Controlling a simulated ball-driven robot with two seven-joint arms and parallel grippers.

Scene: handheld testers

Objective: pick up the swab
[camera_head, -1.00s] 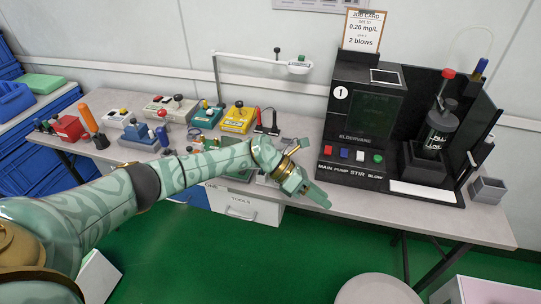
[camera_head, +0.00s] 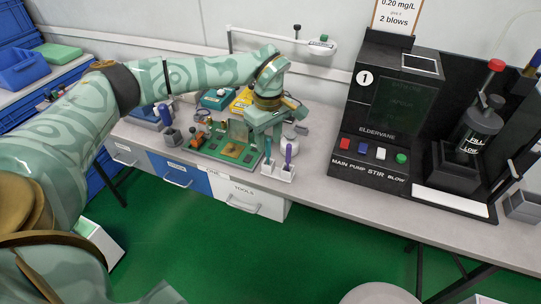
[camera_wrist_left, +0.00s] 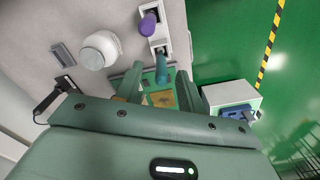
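A small white holder (camera_head: 280,174) stands at the bench's front edge with a teal-handled stick (camera_head: 268,148) and a purple-handled stick (camera_head: 288,155) upright in it. I cannot tell which is the swab; the tips are hidden. My left gripper (camera_head: 265,134) points down just above the teal stick, open. In the left wrist view the teal stick (camera_wrist_left: 161,70) shows between the spread fingers (camera_wrist_left: 157,82), with no clear contact. The purple stick (camera_wrist_left: 149,22) is outside them. My right gripper is out of view.
A green board (camera_head: 232,158) with small parts lies left of the holder. A round white pot (camera_wrist_left: 98,50) stands behind it. The black pump machine (camera_head: 385,115) is at right. The bench front between holder and machine is clear.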

